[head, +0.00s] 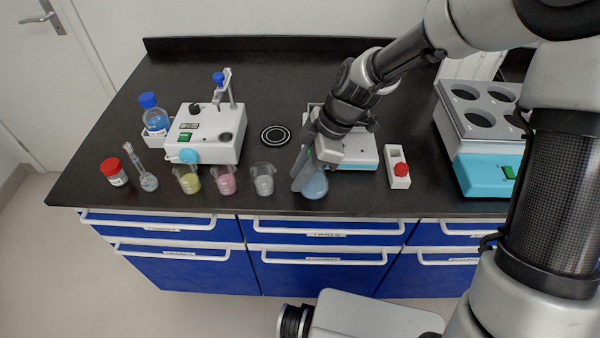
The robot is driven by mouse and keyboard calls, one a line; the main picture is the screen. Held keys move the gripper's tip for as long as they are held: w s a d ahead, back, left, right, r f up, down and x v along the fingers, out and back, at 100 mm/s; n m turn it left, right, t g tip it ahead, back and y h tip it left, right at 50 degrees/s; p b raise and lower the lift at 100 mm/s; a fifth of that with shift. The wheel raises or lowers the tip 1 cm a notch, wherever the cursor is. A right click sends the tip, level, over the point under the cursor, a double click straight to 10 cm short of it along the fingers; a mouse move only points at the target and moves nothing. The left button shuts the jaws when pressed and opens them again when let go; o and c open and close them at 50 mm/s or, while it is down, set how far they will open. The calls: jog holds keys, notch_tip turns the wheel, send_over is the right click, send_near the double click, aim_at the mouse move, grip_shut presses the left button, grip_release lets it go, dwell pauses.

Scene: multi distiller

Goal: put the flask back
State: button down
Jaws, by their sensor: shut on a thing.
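My gripper (304,175) is above the front edge of the counter, pointing down, in the head view. It is shut on a clear glass flask with blue liquid (316,188). The fingers and wrist hide the flask's upper part, and I cannot tell whether its base touches the counter. A black round pad with white rings (275,135) lies bare to the left of my gripper. A second glass flask, with a long neck (148,181), stands at the left with greyish contents.
Beakers with yellow (188,180), pink (226,181) and clear (264,180) contents stand left of the gripper. A white device (205,140) is behind them. A partly hidden device (358,155), a red-button box (399,170) and a bath with round wells (480,140) are right. The rear counter is clear.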

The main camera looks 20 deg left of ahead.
jog(key=c, duration=1.5)
grip_release()
jog(key=shift+f, duration=0.15)
jog(key=p+v, duration=0.2)
jog(key=v, duration=1)
jog(key=shift+a+r, duration=0.1)
jog(key=shift+r, duration=0.15)
jog(key=s+d+r+m+t+h+p, duration=0.35)
jog(key=d+r+m+p, duration=0.25)
jog(key=d+r+m, duration=0.8)
jog(key=s+d+r+m+t+p, duration=0.1)
jog(key=s+d+r+m, duration=0.1)
jog(key=s+r, duration=0.1)
jog(key=s+d+r+m+t+p, duration=0.1)
jog(key=s+d+r+m+p, duration=0.1)
jog(key=s+d+r+m, duration=0.1)
jog(key=s+d+r+m+t+h+p, duration=0.1)
jog(key=s+d+r+m+p, duration=0.1)
jog(key=s+d+r, duration=0.1)
jog(key=shift+s+d+r+t, duration=0.15)
jog(key=shift+s+r+t, duration=0.1)
jog(key=shift+s, duration=0.05)
